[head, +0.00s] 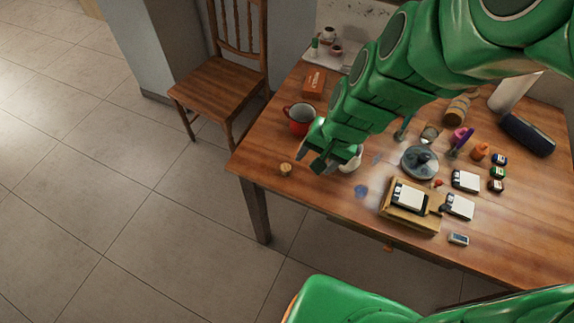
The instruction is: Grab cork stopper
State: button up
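A small tan, round piece that looks like the cork stopper (286,169) stands on the wooden table (262,150) near its left front corner. My gripper (311,160) hangs over the table just right of the cork, apart from it. Its two dark green fingers look spread, with a gap between them and nothing seen in it. My green arm hides part of the table behind the gripper.
A red mug (300,118) stands just behind the gripper. A white object (351,163) is partly hidden to its right. A wooden tray (410,219), a round glass-like dish (419,162) and several small items crowd the right side. A wooden chair (218,88) stands back left.

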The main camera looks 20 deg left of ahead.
jog(key=s+a+f+m+t, duration=0.1)
jog(key=s+a+f, duration=0.2)
jog(key=a+f, duration=0.7)
jog(key=s+a+f+m+t, duration=0.1)
jog(key=s+a+f, duration=0.2)
jog(key=a+f, duration=0.65)
jog(key=n+t+h, duration=0.1)
jog(key=t+h, duration=0.2)
jog(key=t, duration=1.1)
send_near(283, 173)
jog(key=w+f, duration=0.1)
jog(key=w, duration=0.1)
jog(key=shift+w+f, duration=0.2)
jog(key=shift+w, duration=2.8)
jog(key=shift+w+f, duration=0.15)
jog(key=shift+w, duration=0.8)
